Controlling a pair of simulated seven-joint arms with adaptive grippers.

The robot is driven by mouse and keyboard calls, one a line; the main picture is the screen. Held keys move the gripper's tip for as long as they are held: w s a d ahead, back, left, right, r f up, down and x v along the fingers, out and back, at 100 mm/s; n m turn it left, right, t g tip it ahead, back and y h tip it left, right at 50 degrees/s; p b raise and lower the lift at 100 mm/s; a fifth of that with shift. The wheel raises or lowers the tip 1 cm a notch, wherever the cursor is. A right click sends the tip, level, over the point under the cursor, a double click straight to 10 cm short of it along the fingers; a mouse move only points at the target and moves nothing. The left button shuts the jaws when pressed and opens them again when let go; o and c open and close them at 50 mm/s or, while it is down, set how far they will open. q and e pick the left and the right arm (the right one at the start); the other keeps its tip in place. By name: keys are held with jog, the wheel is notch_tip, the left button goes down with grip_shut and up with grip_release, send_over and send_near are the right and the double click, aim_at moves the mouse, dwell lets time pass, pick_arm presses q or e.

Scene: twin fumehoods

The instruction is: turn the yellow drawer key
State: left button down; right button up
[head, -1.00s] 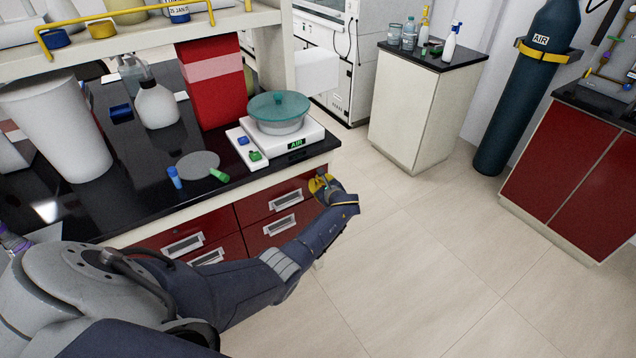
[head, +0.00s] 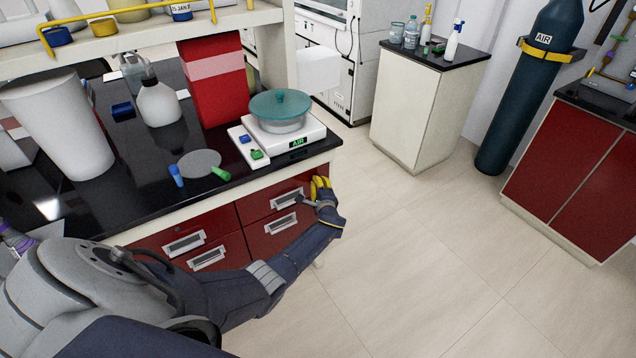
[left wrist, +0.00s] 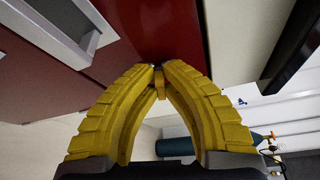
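My left gripper (head: 319,186) is at the right end of the upper right red drawer (head: 258,208), under the black bench top. In the left wrist view its yellow fingers (left wrist: 160,70) arch together and their tips meet close to the red drawer front (left wrist: 150,30). A small yellow piece, which looks like the yellow drawer key (left wrist: 160,84), shows between the fingertips, so the gripper appears shut on it. The key cannot be made out in the head view, where the fingers cover that spot. My right gripper is not in view.
The drawer handle (head: 287,199) is just left of the gripper. The black bench top (head: 130,205) above carries a balance (head: 300,135) with a teal-lidded dish, near its corner. The tiled floor (head: 410,260) to the right is clear.

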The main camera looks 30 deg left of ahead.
pick_arm(q)
jog(key=shift+f+n+t+y, duration=0.15)
jog(key=shift+n+t+y, duration=0.25)
jog(key=shift+n, duration=1)
jog(key=c, duration=1.5)
grip_release()
jog(key=v, duration=1.2)
jog(key=shift+s+a+f, duration=0.1)
jog(key=shift+f, duration=0.05)
